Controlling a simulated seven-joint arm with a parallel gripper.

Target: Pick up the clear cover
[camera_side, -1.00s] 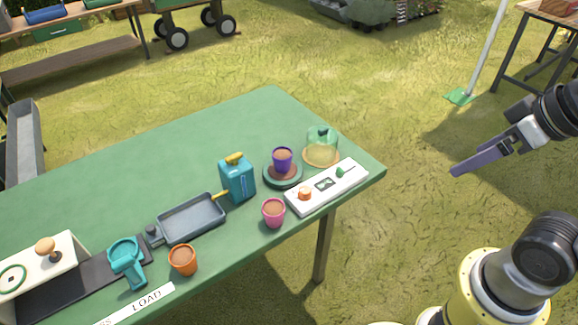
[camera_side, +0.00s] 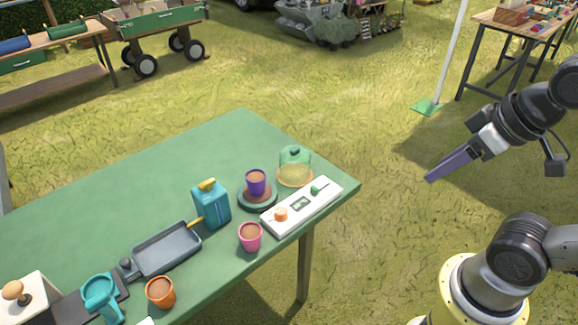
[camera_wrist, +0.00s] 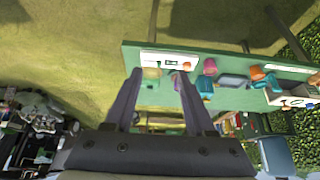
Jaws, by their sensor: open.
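The clear cover (camera_side: 295,165) is a greenish see-through dome with a dark green knob on top. It stands upright over a yellowish round base near the right corner of the green table. In the wrist view the cover (camera_wrist: 152,73) shows small, far off between the fingers. My gripper (camera_side: 430,178) is off the table's right side, in the air and well apart from the cover. In the wrist view my gripper (camera_wrist: 158,74) has its two fingers spread with nothing held between them.
Beside the cover are a white panel (camera_side: 328,193) with an orange and a green knob, and a purple pot (camera_side: 256,183) on a round stand. A pink pot (camera_side: 250,237), blue can (camera_side: 211,204) and grey tray (camera_side: 168,250) stand further left. The back of the table (camera_side: 190,150) is clear.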

